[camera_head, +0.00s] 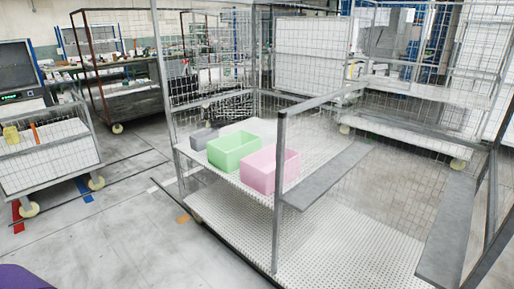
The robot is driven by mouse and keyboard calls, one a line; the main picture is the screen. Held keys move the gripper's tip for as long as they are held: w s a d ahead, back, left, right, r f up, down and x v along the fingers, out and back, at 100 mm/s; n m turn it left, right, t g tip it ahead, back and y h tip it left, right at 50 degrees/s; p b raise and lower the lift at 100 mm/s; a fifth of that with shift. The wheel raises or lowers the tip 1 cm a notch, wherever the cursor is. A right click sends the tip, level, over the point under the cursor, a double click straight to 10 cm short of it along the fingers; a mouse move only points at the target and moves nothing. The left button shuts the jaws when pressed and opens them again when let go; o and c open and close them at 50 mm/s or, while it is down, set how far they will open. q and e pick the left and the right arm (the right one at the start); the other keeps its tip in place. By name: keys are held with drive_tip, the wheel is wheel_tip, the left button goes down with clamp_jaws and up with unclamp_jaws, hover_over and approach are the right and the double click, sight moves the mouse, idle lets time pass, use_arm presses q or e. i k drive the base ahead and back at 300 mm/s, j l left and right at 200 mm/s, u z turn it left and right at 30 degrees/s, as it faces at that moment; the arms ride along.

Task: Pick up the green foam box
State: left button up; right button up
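The green foam box (232,152) is an open-topped, light green box. It sits on the perforated white shelf (222,179) of a wire cage cart, near the shelf's left edge. A pink box (268,170) stands close by at its right and nearer to me. A grey box (203,138) is behind it at the left. Neither of my grippers shows in the head view.
The cage cart has grey posts, one front post (279,190) standing in front of the pink box, and mesh walls. Its lower deck (335,250) is bare. Another wheeled cart (48,160) stands at the left. The floor (110,225) between is clear.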

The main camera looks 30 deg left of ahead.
sight(226, 153)
drive_tip(key=i+j+z, duration=0.1)
drive_tip(key=i+j, duration=0.15)
drive_tip(key=i+j+z, duration=0.1)
drive_tip(key=j, duration=0.3)
drive_tip(key=i+j+z, duration=0.1)
drive_tip(key=i+j, duration=0.4)
drive_tip(key=j, duration=0.15)
drive_tip(key=i+j, duration=0.2)
drive_tip(key=j, duration=0.15)
drive_tip(key=i+j+z, duration=0.1)
drive_tip(key=j, duration=0.25)
drive_tip(key=i, duration=0.1)
